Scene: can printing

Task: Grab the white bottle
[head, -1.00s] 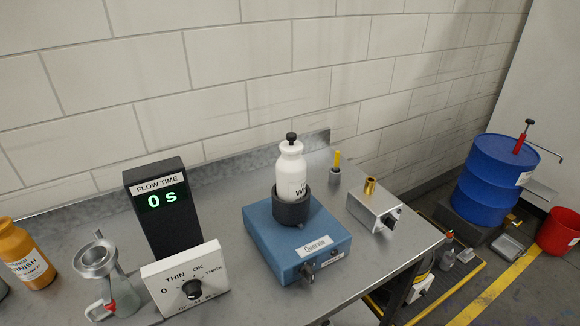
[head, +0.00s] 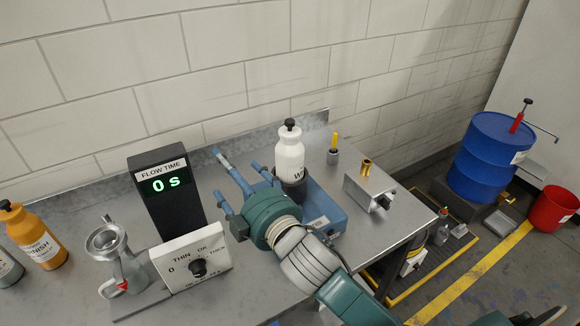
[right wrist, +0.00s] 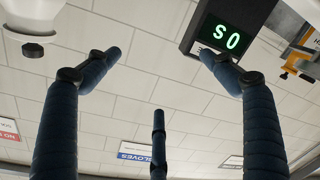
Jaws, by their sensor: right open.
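The white bottle (head: 290,152) with a black cap stands upright in a dark round holder (head: 293,184) on a blue device (head: 328,212). My right gripper (head: 230,172) is open and empty, with its fingers between the bottle and the flow-time display, left of the bottle and apart from it. Its wrist hides much of the blue device. In the right wrist view the three spread fingers (right wrist: 160,72) enclose nothing, and part of a white object, seemingly the bottle (right wrist: 32,16), shows at the top left. My left gripper is not in view.
The flow-time display (head: 165,190) and a dial box (head: 192,257) stand left of the gripper. A metal cup (head: 108,240) and orange bottle (head: 36,238) are farther left. A small metal box (head: 368,190) and a yellow-topped item (head: 333,148) stand right of the bottle.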

